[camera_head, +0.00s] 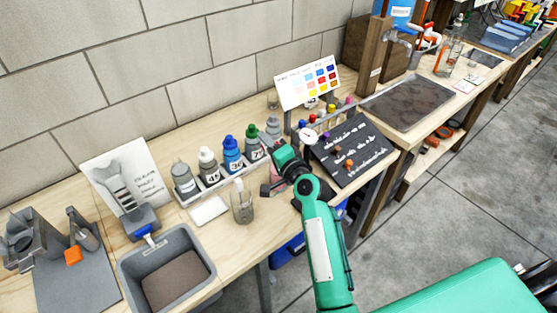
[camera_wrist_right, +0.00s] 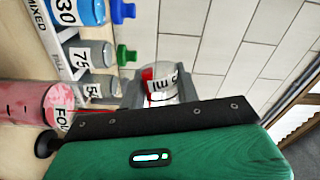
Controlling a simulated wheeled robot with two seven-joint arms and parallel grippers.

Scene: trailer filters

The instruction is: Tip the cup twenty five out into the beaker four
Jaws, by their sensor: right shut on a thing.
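My right gripper (camera_wrist_right: 152,92) is shut on a small clear cup (camera_wrist_right: 162,78) with a white label and a red patch. Its label is only partly seen, so I cannot read it. In the head view the right gripper (camera_head: 280,152) is over the bench beside the bottle row, and its own body mostly hides the cup. A beaker with pink content (camera_wrist_right: 62,103) stands just below it, its label starting "FOU"; the same pink beaker (camera_head: 274,175) shows partly behind the gripper in the head view. I cannot tell how far the cup is tilted. My left gripper is out of view.
A rack of labelled bottles (camera_head: 208,165) stands left of the gripper. An empty-looking clear beaker (camera_head: 242,204) and a white pad (camera_head: 208,211) are in front of it. A dark lettered board (camera_head: 352,150) lies to the right; a grey bin (camera_head: 128,266) is at the front left.

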